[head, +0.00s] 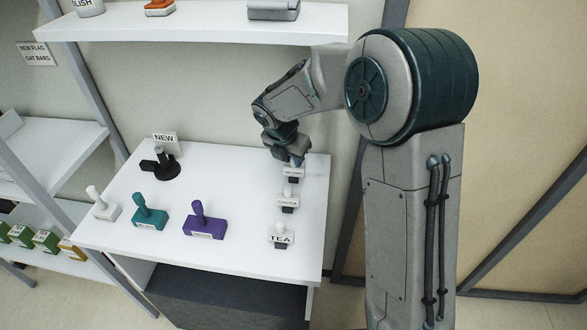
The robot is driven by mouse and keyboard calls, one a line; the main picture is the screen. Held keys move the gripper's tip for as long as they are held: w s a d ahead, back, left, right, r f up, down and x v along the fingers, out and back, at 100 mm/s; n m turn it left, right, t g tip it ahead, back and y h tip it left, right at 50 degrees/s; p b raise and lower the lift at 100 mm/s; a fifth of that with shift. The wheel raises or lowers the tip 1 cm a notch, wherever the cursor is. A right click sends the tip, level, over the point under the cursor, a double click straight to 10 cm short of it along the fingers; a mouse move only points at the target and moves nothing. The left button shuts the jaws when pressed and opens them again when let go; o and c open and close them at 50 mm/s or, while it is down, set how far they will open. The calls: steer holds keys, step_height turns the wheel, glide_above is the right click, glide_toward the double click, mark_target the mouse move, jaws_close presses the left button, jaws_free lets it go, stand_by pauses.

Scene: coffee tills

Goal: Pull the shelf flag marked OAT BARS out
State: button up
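Several small flags with white labels on dark bases stand in a column along the right side of the white table. The far flag (293,173) is directly under my gripper (297,158); its label is too small to read and its top is partly hidden. The flag marked COCOA (287,202) is in the middle and the flag marked TEA (281,238) is nearest. My gripper points down at the far flag's top; whether its fingers are apart, or touch it, cannot be told. A wall sign (37,54) at the upper left reads NEW FLAG OAT BARS.
The white table (240,160) also holds a black stamp on a round base (163,166) by a NEW sign (165,141), and white (104,207), teal (149,214) and purple (204,222) stamps. A shelf (200,25) overhangs the back. The table's middle is clear.

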jaws_close()
steer(key=shift+r+p, duration=0.35)
step_height(320, 180, up, 5)
steer(key=p, duration=0.5)
steer(key=shift+f, duration=0.1)
